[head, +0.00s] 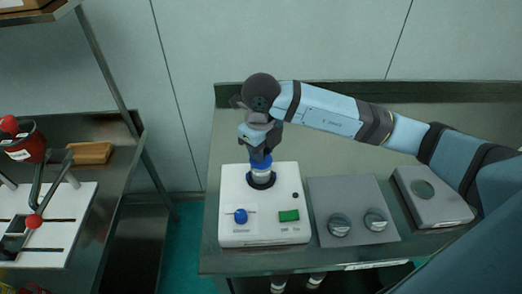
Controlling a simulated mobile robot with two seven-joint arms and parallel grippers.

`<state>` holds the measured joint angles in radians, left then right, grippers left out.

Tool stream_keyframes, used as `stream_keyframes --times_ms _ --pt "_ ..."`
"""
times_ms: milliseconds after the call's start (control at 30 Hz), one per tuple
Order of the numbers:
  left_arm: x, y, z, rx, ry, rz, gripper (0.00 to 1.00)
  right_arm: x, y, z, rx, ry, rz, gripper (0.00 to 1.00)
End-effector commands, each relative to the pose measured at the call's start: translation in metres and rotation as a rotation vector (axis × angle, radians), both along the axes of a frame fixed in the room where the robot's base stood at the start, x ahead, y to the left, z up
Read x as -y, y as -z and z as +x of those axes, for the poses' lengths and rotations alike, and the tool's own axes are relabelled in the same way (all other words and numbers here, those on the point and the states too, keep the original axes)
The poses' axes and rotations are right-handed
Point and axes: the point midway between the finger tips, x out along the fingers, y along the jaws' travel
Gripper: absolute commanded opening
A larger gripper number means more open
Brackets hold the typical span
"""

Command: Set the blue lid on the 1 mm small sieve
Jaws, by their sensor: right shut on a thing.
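My right arm reaches in from the right, and its right gripper (261,152) points down over the white shaker machine (232,188). It is shut on the blue lid (261,161), which is partly hidden by the fingers. Just below the lid is a small silver sieve (261,171), standing upright on the dark round seat of the shaker. The lid is at the sieve's top; I cannot tell whether it touches or is slightly above. The 1 mm marking is too small to read. My left gripper is not in view.
The shaker has a blue knob (240,216) and a green display (289,216). To its right are a grey plate with two round metal pieces (340,224) and a grey scale (434,200). A shelf with a red container (28,146) stands at left.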

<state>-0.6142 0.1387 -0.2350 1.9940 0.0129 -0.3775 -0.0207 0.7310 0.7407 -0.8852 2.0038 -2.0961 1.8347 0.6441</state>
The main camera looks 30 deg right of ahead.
Motion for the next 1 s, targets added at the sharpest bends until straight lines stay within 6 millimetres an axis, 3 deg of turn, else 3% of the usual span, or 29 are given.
stream_keyframes --times_ms 100,400,433,533,833,1000 --pt "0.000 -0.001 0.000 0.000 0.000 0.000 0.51 0.000 0.010 0.000 0.001 0.000 0.000 0.03" --pt "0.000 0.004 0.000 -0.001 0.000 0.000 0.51 0.000 0.013 0.000 0.001 0.000 -0.001 0.03" --pt "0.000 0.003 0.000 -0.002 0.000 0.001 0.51 0.000 0.013 0.000 0.001 0.000 -0.001 0.28" --pt "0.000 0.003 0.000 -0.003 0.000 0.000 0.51 0.000 0.012 0.000 0.001 0.000 -0.001 0.51" --pt "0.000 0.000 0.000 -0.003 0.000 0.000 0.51 0.000 0.010 0.000 0.001 0.000 -0.001 0.52" --pt "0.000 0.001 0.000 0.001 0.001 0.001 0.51 0.000 -0.006 0.001 0.004 -0.001 0.000 0.52"
